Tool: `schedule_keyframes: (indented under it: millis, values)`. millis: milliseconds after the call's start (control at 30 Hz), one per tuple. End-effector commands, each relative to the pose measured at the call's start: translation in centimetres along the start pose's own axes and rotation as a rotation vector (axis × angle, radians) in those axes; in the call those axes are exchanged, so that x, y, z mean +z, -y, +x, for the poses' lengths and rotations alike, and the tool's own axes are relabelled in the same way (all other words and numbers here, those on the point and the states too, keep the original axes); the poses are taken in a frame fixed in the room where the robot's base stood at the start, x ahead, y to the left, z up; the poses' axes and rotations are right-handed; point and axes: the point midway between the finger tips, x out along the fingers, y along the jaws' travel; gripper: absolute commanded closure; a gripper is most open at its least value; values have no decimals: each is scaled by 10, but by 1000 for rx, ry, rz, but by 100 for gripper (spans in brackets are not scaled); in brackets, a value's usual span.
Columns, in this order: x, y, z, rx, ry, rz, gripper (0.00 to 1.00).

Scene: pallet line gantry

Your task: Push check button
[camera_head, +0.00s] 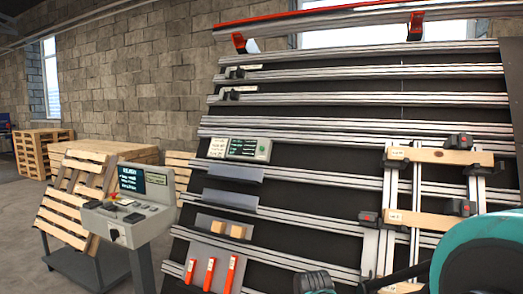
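A grey control console (153,222) stands on a post at the left. It has a dark screen (131,178) with light text and a keypad-like panel beside it. A small red knob (113,196) and several dark controls sit on its sloped top. Their labels are too small to read, so I cannot tell which is the check button. A grey box with green displays (243,149) is mounted on the rack. My gripper (316,283) seems to be the dark and teal part at the bottom edge, right of and apart from the console. Its fingers are mostly cut off.
A tilted black rack with metal rails (330,173) fills the middle and right. Wooden bars (440,155) are clamped on it at the right. Red-orange tools (211,273) sit low on it. Wooden pallets (75,197) stand behind the console. Open floor shows at the far left.

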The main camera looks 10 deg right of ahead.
Motion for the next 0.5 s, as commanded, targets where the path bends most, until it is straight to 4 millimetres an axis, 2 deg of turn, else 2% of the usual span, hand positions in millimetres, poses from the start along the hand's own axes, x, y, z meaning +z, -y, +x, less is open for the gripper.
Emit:
schedule_keyframes:
  millis: [33,200,500]
  values:
    - [0,0,0,0,0,0,80]
    - [0,0,0,0,0,0,100]
    - [0,0,0,0,0,0,100]
